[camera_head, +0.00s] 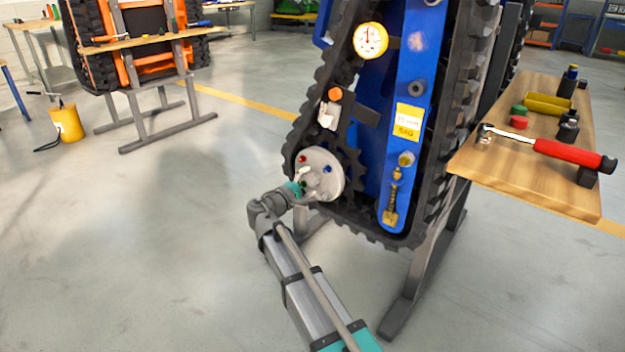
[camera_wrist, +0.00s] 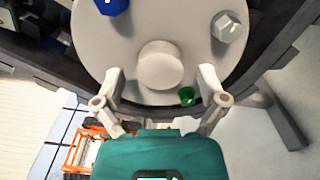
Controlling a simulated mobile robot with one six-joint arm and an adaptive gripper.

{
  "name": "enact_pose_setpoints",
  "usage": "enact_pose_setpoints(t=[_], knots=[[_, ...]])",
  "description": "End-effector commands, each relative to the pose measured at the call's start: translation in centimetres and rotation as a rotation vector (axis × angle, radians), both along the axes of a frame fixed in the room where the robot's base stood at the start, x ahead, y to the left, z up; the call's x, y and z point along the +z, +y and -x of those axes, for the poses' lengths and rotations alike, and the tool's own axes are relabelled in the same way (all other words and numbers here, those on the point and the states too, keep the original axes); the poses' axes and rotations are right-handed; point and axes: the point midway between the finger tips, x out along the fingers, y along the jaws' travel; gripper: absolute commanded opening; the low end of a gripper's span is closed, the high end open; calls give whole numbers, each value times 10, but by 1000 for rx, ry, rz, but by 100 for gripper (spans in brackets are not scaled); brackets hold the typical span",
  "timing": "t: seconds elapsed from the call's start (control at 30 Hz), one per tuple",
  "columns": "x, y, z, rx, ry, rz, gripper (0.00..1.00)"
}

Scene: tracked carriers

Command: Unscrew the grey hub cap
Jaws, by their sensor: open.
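The grey hub cap (camera_wrist: 160,66) is a plain round knob at the centre of a pale grey hub disc (camera_wrist: 190,45). In the head view the disc (camera_head: 329,160) sits at the lower left of the blue tracked carrier, and my gripper partly hides the cap there. My gripper (camera_wrist: 162,75) is open, facing the disc. Its two fingers stand left and right of the cap with a gap on each side. In the head view my gripper (camera_head: 304,182) is close in front of the disc.
Around the cap are a blue bolt (camera_wrist: 112,5), a grey hex bolt (camera_wrist: 227,27) and a green bolt (camera_wrist: 187,96). A red bolt (camera_head: 302,159) shows in the head view. Black track surrounds the disc.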

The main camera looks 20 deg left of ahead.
Motion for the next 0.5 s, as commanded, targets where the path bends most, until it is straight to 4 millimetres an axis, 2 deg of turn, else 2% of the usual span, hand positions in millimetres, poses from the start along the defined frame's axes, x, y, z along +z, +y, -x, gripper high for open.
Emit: enact_pose_setpoints(t=[0.2, 0.5], knots=[[0, 0, 0, 0, -49, -119, 91], [0, 0, 0, 0, -56, -135, 91]])
